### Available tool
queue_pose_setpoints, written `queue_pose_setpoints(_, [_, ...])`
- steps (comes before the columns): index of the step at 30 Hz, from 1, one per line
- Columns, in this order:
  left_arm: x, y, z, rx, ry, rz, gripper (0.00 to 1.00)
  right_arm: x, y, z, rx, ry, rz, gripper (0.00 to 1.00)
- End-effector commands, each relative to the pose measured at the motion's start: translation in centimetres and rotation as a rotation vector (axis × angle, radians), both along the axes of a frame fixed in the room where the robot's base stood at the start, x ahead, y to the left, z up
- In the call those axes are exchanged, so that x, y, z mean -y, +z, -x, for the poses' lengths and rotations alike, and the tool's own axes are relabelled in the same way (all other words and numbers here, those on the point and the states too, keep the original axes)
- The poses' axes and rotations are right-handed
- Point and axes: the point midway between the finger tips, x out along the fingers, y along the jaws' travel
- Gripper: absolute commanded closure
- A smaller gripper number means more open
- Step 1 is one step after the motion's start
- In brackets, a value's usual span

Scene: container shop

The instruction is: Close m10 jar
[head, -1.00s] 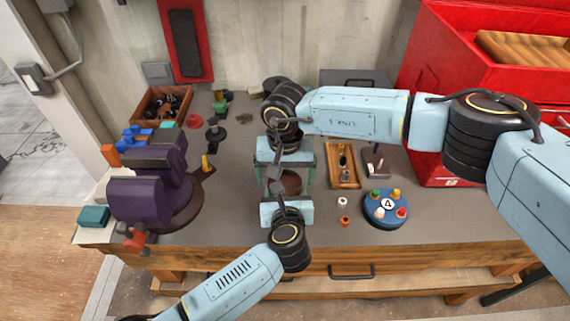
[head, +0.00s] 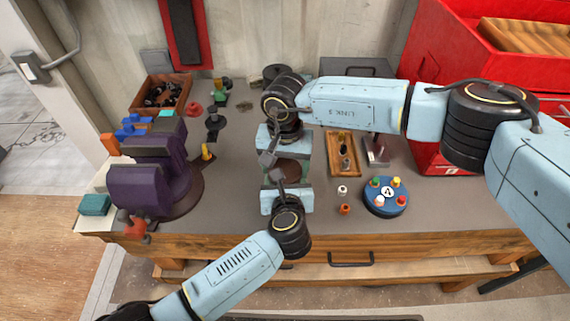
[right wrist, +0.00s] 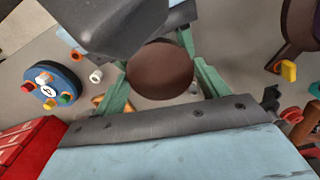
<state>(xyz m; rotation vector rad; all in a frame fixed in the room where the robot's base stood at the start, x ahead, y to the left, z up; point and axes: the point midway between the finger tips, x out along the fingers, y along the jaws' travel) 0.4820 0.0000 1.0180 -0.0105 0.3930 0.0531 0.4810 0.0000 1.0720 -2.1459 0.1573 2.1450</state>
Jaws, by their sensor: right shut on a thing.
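A round brown lid (head: 290,170), seen from above, is between my two grippers over the bench; it also shows in the right wrist view (right wrist: 160,70). The jar's body is hidden, so I cannot tell whether the lid is seated. My right gripper (head: 284,155) comes from the far side; its green fingers lie on either side of the brown round piece and are shut on it. My left gripper (head: 287,188) faces it from the near side. Its dark body shows at the top of the right wrist view, but its fingers are mostly hidden.
A purple vise (head: 150,180) stands at left. A wooden tray (head: 343,155) and a blue disc with coloured caps (head: 387,208) lie right of the grippers, with small white and orange pieces nearby. A wooden box (head: 165,93) stands at back left. Free bench lies at right.

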Motion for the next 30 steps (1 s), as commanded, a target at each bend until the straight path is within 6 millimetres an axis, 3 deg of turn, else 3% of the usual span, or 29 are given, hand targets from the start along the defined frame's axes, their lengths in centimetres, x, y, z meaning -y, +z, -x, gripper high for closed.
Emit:
queue_pose_setpoints(5, [-0.1,0.0,0.0,0.000,0.001,0.000,1.00,0.0,0.0,0.0,0.000,-0.142,0.000,0.54])
queue_pose_setpoints(13, [-0.1,0.0,0.0,0.000,0.001,0.000,1.00,0.0,0.0,0.0,0.000,-0.153,0.001,0.54])
queue_pose_setpoints(14, [-0.1,0.0,0.0,0.000,0.001,0.000,1.00,0.1,0.0,0.0,0.000,-0.153,0.001,0.24])
queue_pose_setpoints(18, [-0.1,0.0,0.0,0.000,0.002,-0.001,1.00,0.0,0.0,0.0,0.000,-0.152,0.001,0.06])
queue_pose_setpoints(26, [-0.1,0.0,0.0,0.001,0.001,0.000,1.00,0.0,0.1,0.0,0.000,-0.151,0.000,0.05])
queue_pose_setpoints(30, [-0.1,0.0,0.0,0.000,0.001,0.000,1.00,0.0,1.0,-0.1,0.002,-0.150,-0.001,0.05])
